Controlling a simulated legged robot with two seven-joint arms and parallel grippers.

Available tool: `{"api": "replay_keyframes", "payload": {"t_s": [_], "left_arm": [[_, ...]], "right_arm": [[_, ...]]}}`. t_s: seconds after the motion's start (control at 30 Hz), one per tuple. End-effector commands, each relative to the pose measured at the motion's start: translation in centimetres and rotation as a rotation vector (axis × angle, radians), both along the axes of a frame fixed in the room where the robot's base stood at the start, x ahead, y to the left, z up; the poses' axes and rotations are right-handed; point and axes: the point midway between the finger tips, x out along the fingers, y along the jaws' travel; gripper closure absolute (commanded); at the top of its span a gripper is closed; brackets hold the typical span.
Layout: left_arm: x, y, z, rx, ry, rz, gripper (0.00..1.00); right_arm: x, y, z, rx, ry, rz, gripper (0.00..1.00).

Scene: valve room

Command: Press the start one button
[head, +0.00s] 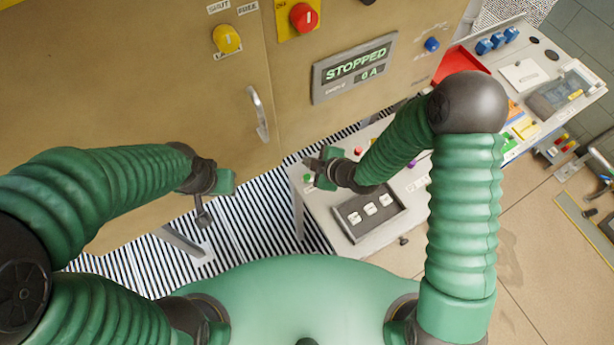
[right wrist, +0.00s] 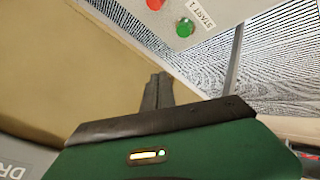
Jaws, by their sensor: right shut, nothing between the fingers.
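The green start one button (right wrist: 185,27) sits on a light panel in the right wrist view, with the label "START 1" beside it. It also shows in the head view as a small green spot (head: 307,177) at the left end of the control desk. My right gripper (head: 311,163) is shut and empty close to that button. In the right wrist view its closed fingers (right wrist: 158,90) are apart from the button in the picture. Whether the tips touch the desk is unclear. My left gripper (head: 203,217) hangs at the left, away from the desk; its jaw state is unclear.
A red button (right wrist: 155,4) lies beside the green one. The desk (head: 382,237) carries a dark panel with white switches (head: 370,211). The cabinet display (head: 354,67) reads "STOPPED" and "0 A". A cabinet handle (head: 258,113) stands out between my arms.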

Motion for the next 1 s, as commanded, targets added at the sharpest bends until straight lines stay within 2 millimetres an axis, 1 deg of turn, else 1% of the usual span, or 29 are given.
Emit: {"api": "replay_keyframes", "payload": {"t_s": [0.03,0.27,0.3,0.4,0.53,1.0], "left_arm": [[0.0,0.0,-1.1,0.0,0.0,0.0,0.64],[0.0,0.0,-3.7,0.0,0.0,0.0,0.64],[0.0,0.0,-4.4,0.0,0.0,0.0,0.64],[0.0,0.0,-5.4,0.0,0.0,0.0,0.64],[0.0,0.0,-5.8,0.0,0.0,0.0,0.64],[0.0,0.0,-5.6,0.0,0.0,0.0,0.64]], "right_arm": [[0.0,0.0,-1.4,0.001,0.002,-0.001,1.0],[0.0,0.0,-4.9,0.001,0.001,-0.001,1.0],[0.0,0.0,-5.5,0.0,-0.001,-0.001,1.0],[0.0,0.0,-6.6,0.0,-0.001,-0.001,1.0],[0.0,0.0,-7.0,0.001,0.0,-0.001,1.0],[0.0,0.0,-6.9,0.001,0.0,-0.001,1.0]]}}
